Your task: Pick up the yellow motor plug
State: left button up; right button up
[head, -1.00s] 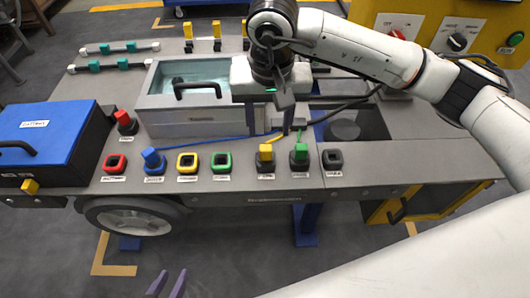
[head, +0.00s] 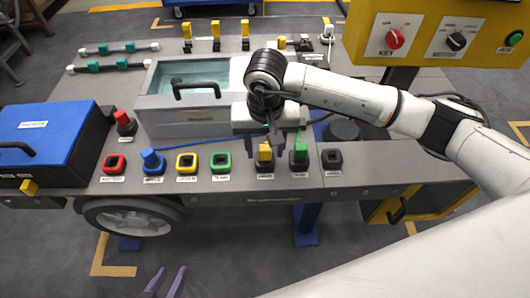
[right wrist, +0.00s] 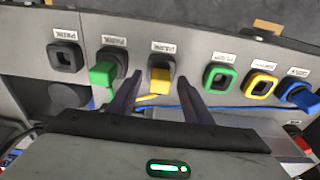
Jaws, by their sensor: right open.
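The yellow motor plug (head: 265,152) stands upright in a dark socket at the front edge of the grey chassis. In the right wrist view the yellow plug (right wrist: 160,82) lies between the two fingers, with a gap on each side. My right gripper (right wrist: 159,76) is open and points down around the plug; in the head view the right gripper (head: 272,146) is right over it. Contact is not visible. My left gripper (head: 172,269) is at the bottom of the head view, its two purple fingers apart and empty, far from the plug.
A green plug (right wrist: 103,74) stands in the neighbouring socket, close to one finger. An empty green-rimmed socket (right wrist: 220,75) is on the other side. A grey bin with a handle (head: 188,115) and a blue box (head: 48,140) stand to the left.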

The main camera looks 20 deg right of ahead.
grip_shut()
jog(key=shift+r, duration=0.1)
